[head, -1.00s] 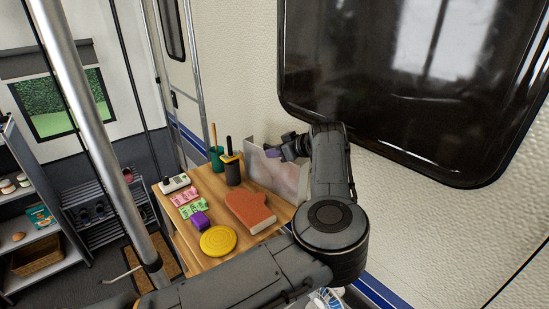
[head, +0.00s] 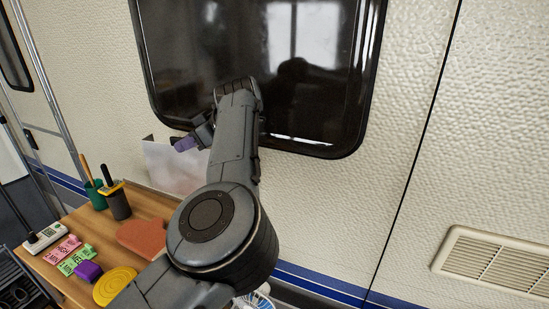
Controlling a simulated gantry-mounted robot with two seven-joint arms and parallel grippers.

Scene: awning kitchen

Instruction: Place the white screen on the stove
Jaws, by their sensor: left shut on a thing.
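The white screen (head: 172,168) is a thin pale, slightly see-through panel, held upright above the back right of the wooden table. My left gripper (head: 184,144) is shut on its upper right edge. My forearm hides part of the screen's right side. I cannot make out a stove in the head view. My right gripper is not in view.
The wooden table (head: 57,228) holds a red oven mitt (head: 142,237), a yellow disc (head: 114,286), colored tickets, a purple block, a power strip and two holders with utensils. A textured wall (head: 310,205) with a dark window stands close behind. A vent is at right.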

